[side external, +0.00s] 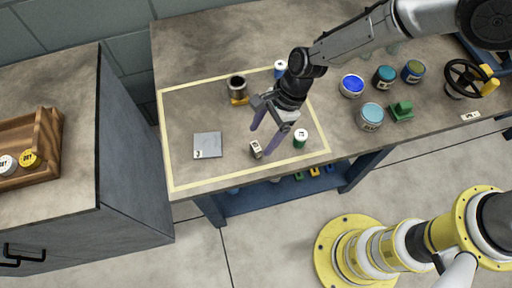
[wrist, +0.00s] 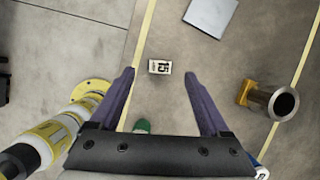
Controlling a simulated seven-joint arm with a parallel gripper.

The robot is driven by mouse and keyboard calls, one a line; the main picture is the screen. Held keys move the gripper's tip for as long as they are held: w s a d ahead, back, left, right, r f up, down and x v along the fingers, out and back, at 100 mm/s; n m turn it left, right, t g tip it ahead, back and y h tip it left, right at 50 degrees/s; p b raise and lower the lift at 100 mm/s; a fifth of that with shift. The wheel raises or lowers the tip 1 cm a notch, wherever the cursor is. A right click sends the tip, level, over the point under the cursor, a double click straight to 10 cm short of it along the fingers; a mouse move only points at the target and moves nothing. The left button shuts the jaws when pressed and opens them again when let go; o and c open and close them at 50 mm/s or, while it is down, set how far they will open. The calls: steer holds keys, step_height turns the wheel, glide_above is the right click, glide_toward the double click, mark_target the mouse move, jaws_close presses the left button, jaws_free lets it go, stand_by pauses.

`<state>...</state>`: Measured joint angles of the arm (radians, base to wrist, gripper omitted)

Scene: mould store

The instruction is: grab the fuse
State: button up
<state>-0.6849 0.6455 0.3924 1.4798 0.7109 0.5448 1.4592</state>
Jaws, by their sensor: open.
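The fuse appears to be a small pale block with a dark "15" on its face (side external: 256,149). It lies on the bench near the front of the taped area, and in the wrist view the block (wrist: 160,67) sits at the centre top, between the lines of the two fingers. My gripper (side external: 260,139) has its two purple fingers apart and points down above the block. In the wrist view my gripper (wrist: 159,73) holds nothing. The height between fingertips and block is hard to judge.
A green white-topped cylinder (side external: 300,138) stands close right of the block. A grey plate (side external: 207,145) lies left. A metal flanged cylinder with a yellow part (side external: 237,88) and a blue-white can (side external: 280,68) stand behind. Paint cans (side external: 370,116) stand right. The bench's front edge is close.

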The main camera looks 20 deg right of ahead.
mark_target(256, 146)
steer(key=x, duration=0.5)
steer(key=shift+f, duration=0.1)
jaws_close()
stand_by(0.3)
